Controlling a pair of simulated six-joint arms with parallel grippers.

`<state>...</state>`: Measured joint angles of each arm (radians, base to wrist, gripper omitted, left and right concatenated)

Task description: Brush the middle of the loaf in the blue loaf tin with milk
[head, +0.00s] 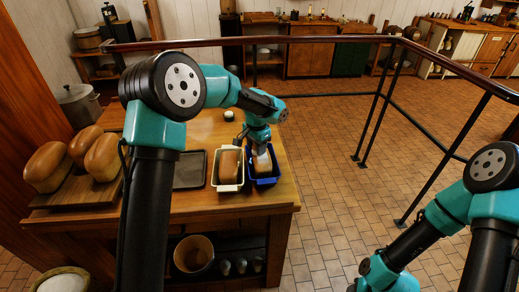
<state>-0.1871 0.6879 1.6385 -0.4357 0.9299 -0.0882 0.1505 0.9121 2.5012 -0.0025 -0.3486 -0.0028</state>
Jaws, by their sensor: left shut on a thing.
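The blue loaf tin (277,179) stands on the wooden table, right of a white loaf tin (229,187). A brown loaf (262,166) lies in the blue tin, with a pale patch showing on its top. My left gripper (243,138) is over the far end of the tins, pointing down. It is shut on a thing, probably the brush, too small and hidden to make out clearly. I cannot tell whether it touches the loaf. My right arm is at the lower right; its gripper is out of the picture. A small pale cup (229,116) stands behind the tins.
The white tin holds another loaf (229,165). A dark flat tray (189,171) lies left of it. Several loaves (103,155) sit on a board (75,190) at the table's left. A railing (330,39) runs behind and right of the table.

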